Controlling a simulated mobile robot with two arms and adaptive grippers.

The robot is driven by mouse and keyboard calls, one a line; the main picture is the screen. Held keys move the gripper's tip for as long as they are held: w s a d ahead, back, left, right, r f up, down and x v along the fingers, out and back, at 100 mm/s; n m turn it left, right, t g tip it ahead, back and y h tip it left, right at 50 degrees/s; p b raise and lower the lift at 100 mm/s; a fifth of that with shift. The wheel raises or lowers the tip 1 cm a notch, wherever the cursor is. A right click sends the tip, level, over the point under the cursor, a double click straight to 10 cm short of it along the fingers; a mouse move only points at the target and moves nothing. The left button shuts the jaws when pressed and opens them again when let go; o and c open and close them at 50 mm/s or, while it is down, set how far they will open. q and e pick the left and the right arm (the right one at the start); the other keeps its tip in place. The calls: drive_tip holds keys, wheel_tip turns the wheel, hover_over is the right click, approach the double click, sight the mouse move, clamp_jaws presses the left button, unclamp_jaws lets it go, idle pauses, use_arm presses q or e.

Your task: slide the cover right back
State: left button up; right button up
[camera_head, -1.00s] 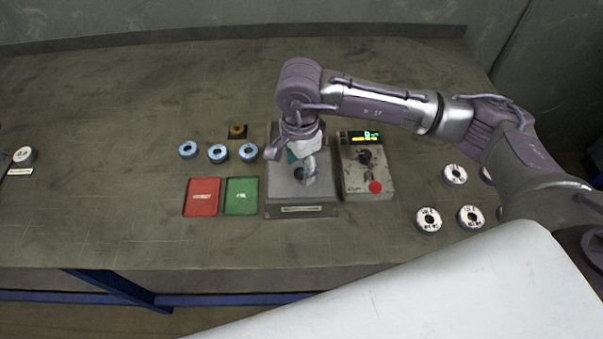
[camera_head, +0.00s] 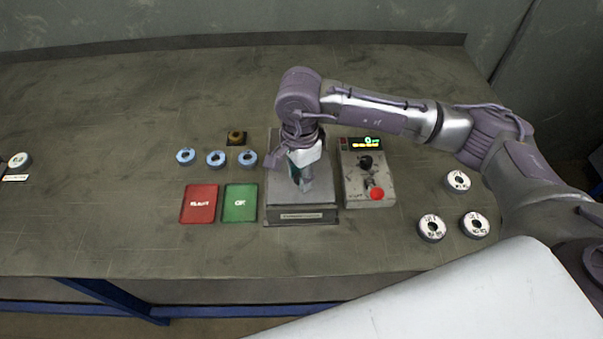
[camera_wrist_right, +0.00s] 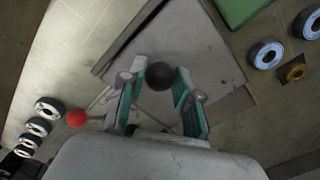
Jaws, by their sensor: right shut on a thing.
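The cover (camera_head: 320,196) is a flat grey plate on top of a low grey machine (camera_head: 300,217) with a label on its front edge. In the right wrist view the plate (camera_wrist_right: 195,45) fills the upper middle, with a round black knob (camera_wrist_right: 159,75) on it. My right gripper (camera_head: 305,186) is over the cover, fingers pointing down. In the wrist view its teal-lined fingers (camera_wrist_right: 160,88) stand either side of the knob, shut on it. The fingers hide the knob in the head view. My left gripper is not in view.
A control box (camera_head: 367,180) with a red button (camera_head: 376,194) and lit display stands just right. A red tray (camera_head: 198,204) and green tray (camera_head: 240,204) lie left. Blue-topped discs (camera_head: 216,159) sit behind them, white-topped discs (camera_head: 432,228) at right. Bare table lies in front.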

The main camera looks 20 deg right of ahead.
drive_tip(key=shift+w+d+f+b, duration=0.1)
drive_tip(key=shift+w+d+b, duration=0.15)
drive_tip(key=shift+w+b, duration=0.4)
drive_tip(key=shift+w+d+f+b, duration=0.1)
drive_tip(key=shift+w+d+b, duration=0.15)
drive_tip(key=shift+w, duration=0.65)
drive_tip(key=shift+w+d+r+b, duration=0.1)
drive_tip(key=shift+w+d+b, duration=0.25)
drive_tip(key=shift+w, duration=0.5)
drive_tip(key=shift+w+d+f+b, duration=0.1)
drive_tip(key=shift+w+b, duration=0.5)
drive_tip(key=shift+w, duration=0.2)
drive_tip(key=shift+w+d+r+b, duration=0.1)
drive_tip(key=shift+w+d+b, duration=0.25)
drive_tip(key=shift+w, duration=0.5)
drive_tip(key=shift+w+d+b, duration=0.2)
drive_tip(key=shift+w+b, duration=0.2)
drive_tip(key=shift+w, duration=0.45)
drive_tip(key=shift+w+d+b, duration=0.2)
drive_tip(key=shift+w+b, duration=0.2)
drive_tip(key=shift+w, duration=0.45)
drive_tip(key=shift+w+d+b, duration=0.2)
drive_tip(key=shift+w+b, duration=0.2)
drive_tip(key=shift+w, duration=0.45)
drive_tip(key=o, duration=0.9)
drive_tip(key=shift+w, duration=0.1)
drive_tip(key=shift+r, duration=0.1)
wheel_tip(320, 180, up, 8)
drive_tip(key=p, duration=0.4)
